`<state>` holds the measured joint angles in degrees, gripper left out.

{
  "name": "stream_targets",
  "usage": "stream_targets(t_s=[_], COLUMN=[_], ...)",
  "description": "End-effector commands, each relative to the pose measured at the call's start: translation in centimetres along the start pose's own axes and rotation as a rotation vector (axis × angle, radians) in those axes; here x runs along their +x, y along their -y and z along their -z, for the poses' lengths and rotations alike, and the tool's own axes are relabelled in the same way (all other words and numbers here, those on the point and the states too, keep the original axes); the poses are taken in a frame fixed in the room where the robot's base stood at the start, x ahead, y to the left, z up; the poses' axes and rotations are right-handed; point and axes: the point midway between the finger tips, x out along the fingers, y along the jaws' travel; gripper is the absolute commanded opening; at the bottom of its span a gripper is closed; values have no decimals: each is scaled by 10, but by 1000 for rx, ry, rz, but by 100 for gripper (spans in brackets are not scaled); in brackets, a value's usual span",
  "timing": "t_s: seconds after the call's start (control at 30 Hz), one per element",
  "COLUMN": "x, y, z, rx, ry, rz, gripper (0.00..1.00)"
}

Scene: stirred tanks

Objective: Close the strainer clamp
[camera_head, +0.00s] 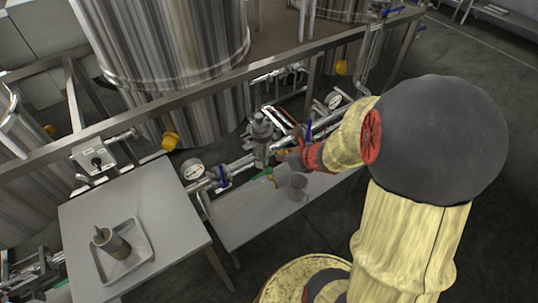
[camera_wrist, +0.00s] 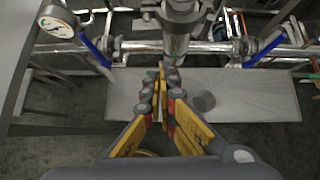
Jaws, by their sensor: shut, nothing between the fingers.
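The strainer shows in the wrist view as an upright steel cylinder (camera_wrist: 176,42) on the horizontal pipe, at the top centre. In the head view the strainer (camera_head: 261,128) is on the pipe line, just left of my gripper (camera_head: 287,158). In the wrist view my gripper (camera_wrist: 164,72) has its yellow-and-grey fingers together at the tips, with nothing between them. The tips are at the lower end of the strainer body; I cannot tell whether they touch it. The clamp is too small and partly hidden by the fingers, so its state is unclear.
A pressure gauge (camera_wrist: 56,22) and blue-handled valves (camera_wrist: 95,50) (camera_wrist: 262,48) flank the strainer. A table (camera_head: 170,225) with a tray (camera_head: 145,240) stands left. Large steel tanks (camera_head: 165,40) stand behind a rail.

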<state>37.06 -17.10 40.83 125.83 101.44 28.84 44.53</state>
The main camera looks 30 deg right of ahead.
Motion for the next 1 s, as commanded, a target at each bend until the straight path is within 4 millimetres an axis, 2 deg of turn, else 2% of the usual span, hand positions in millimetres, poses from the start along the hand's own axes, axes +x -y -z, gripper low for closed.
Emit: stream_targets(t_s=[0.5, 0.7, 1.0], x=[99, 114, 120], y=[-2, -1, -1], z=[4, -20, -28], rx=[-1, -3, -1], ry=[-2, 0, -1], rz=[-4, -3, -2], gripper=[0, 0, 0])
